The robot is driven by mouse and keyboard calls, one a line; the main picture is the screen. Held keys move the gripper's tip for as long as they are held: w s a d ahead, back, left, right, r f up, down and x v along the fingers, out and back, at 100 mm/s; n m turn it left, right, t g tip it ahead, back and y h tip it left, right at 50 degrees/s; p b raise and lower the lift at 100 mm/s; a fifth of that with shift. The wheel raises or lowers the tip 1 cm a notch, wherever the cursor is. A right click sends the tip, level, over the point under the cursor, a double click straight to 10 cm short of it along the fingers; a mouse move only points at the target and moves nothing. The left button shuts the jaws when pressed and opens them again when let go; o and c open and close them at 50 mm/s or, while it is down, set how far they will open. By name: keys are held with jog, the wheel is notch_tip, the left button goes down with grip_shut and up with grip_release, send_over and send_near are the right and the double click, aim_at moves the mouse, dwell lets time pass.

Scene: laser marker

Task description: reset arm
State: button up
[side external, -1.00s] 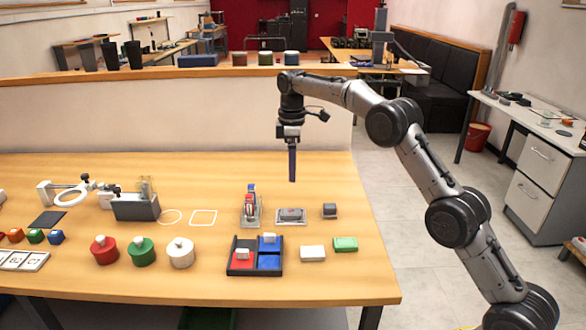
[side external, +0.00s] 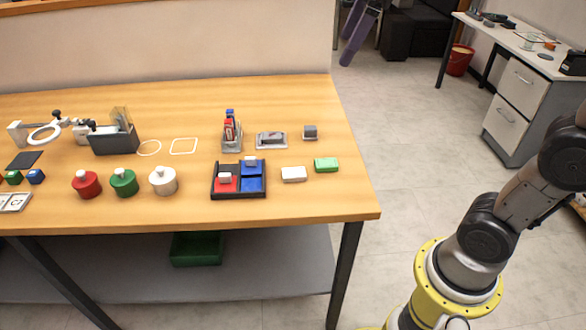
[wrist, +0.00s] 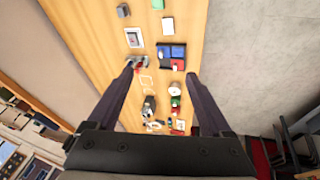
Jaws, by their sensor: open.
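My gripper (wrist: 160,75) is open and empty in the wrist view, its two dark fingers spread wide with the wooden table (wrist: 185,40) far below between them. In the side external view, only the dark fingers of my gripper (side external: 360,28) show at the top edge, beyond the table's back right corner and clear of it. The rest of my gripper and much of my arm are out of that view. Nothing is held between the fingers.
On the table (side external: 300,205) stand red (side external: 86,184), green (side external: 124,183) and white (side external: 163,181) lidded jars, a black tray (side external: 238,196) with red and blue compartments, a white block (side external: 293,174), a green block (side external: 326,165) and a marker holder (side external: 231,136). Open floor (side external: 410,130) lies right.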

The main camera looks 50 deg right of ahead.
jog(key=s+a+f+m+t, duration=0.1)
jog(key=s+f+m, duration=0.6)
jog(key=s+f, duration=0.8)
jog(key=shift+f, duration=0.2)
jog(key=shift+s+a, duration=0.1)
